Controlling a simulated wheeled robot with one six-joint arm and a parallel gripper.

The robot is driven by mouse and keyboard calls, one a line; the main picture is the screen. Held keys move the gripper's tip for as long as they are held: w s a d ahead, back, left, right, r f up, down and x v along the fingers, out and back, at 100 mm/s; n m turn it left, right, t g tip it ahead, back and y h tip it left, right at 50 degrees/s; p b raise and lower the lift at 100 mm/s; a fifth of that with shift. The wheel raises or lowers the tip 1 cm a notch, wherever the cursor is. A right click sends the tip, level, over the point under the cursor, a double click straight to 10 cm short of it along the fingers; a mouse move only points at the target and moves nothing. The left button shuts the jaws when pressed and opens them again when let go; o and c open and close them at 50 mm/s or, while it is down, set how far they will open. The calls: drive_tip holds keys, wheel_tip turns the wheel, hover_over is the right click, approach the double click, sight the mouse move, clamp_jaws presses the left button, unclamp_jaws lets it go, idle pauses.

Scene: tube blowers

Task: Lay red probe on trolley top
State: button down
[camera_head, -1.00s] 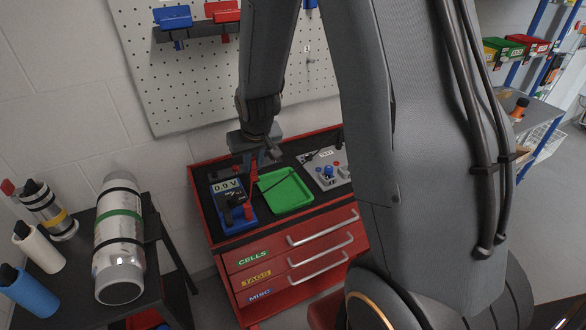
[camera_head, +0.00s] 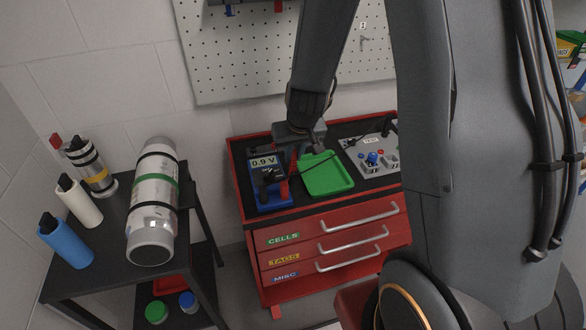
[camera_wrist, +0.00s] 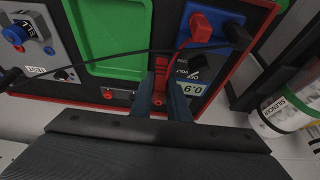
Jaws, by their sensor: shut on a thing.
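My gripper (camera_wrist: 161,98) is shut on the red probe (camera_wrist: 161,68), which shows as a narrow red piece between the two fingers. In the head view my gripper (camera_head: 294,152) is low over the back of the trolley top (camera_head: 313,154), between the blue meter (camera_head: 261,199) and the green tray (camera_head: 326,173). The trolley top is black with a red rim. The meter reads 0.9 V and carries a red plug (camera_wrist: 207,25) and a black plug (camera_wrist: 237,36). I cannot tell whether the probe touches the top.
A grey test box (camera_head: 372,163) with a blue knob stands right of the tray. A thin black cable crosses over the tray. A black side table (camera_head: 116,215) at the left holds a large silver cylinder (camera_head: 154,205) and smaller bottles. A pegboard (camera_head: 260,60) hangs behind.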

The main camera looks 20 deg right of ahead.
sight(294, 162)
drive_tip(key=shift+f+b, duration=2.05)
drive_tip(key=shift+b, duration=0.5)
drive_tip(key=shift+f, duration=0.2)
drive_tip(key=c, duration=1.7)
unclamp_jaws()
drive_tip(key=shift+r, duration=0.25)
drive_tip(key=shift+s+r+p, duration=0.25)
drive_tip(key=shift+r+p, duration=0.35)
drive_tip(key=p+v, duration=0.8)
drive_tip(key=v, duration=0.4)
drive_tip(key=shift+g, duration=0.9)
drive_tip(key=s+r, duration=0.2)
drive_tip(key=s, duration=0.2)
drive_tip(key=s+r, duration=0.2)
drive_tip(key=s, duration=0.2)
drive_tip(key=s+r, duration=0.2)
drive_tip(key=s, duration=0.3)
drive_tip(key=shift+r, duration=0.15)
